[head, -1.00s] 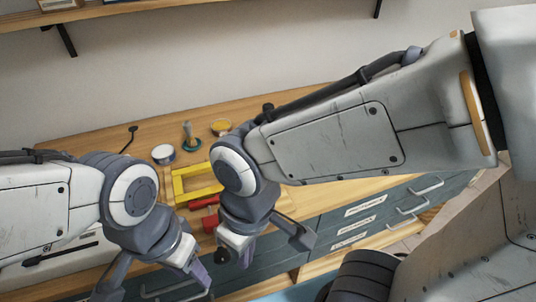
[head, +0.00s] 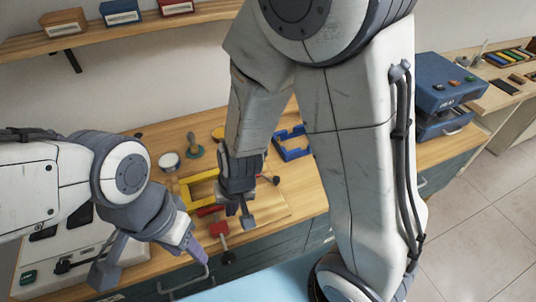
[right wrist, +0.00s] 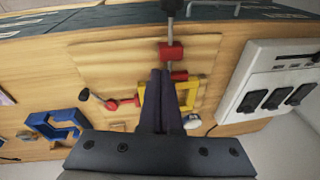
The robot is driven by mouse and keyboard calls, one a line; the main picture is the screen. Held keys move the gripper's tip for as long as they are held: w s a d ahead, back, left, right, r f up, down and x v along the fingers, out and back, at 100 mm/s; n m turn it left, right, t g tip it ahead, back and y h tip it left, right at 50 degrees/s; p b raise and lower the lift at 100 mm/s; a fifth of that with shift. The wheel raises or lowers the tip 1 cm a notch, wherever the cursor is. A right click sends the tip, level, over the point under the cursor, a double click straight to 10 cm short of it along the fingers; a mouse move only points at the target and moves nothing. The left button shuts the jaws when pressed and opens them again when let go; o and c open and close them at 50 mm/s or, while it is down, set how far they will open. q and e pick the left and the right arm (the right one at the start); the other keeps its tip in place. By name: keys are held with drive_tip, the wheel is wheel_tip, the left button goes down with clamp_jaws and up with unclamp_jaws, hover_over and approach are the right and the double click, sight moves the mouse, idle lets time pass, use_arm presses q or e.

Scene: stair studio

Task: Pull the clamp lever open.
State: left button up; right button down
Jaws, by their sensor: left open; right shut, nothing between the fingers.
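A red clamp (head: 218,228) sits at the front of a wooden board on the bench; it also shows in the right wrist view (right wrist: 172,52). A rod with a dark knob (head: 228,258) sticks out from it over the front edge. A second dark-knobbed lever with a red base (right wrist: 120,104) lies to the side; its knob (head: 276,180) shows in the head view. A yellow frame (head: 197,190) stands behind the red parts. My right gripper (head: 241,214) is shut and empty above the board, between the two knobs. My left gripper (head: 150,262) is open, left of the clamp.
A blue bracket (head: 292,150), a stamp (head: 194,151), a white tin (head: 168,161) and a yellow tin (head: 218,133) stand farther back. A white switch panel (right wrist: 275,80) lies beside the board. A blue machine (head: 448,85) stands far right. Drawers (head: 270,249) lie below the bench edge.

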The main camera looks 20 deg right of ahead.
use_arm(q)
wheel_tip(320, 180, up, 8)
drive_tip(key=p, duration=0.5)
use_arm(e)
drive_tip(key=w+d+m+h, duration=0.1)
drive_tip(key=d+m+h, duration=0.1)
drive_tip(key=d, duration=0.3)
drive_tip(key=w+d+f+m+t+h, duration=0.1)
drive_tip(key=w+d+m, duration=0.1)
drive_tip(key=d, duration=0.4)
drive_tip(key=shift+w+d+m+h, duration=0.15)
drive_tip(key=shift+w+m+h, duration=0.2)
drive_tip(key=shift+m, duration=0.45)
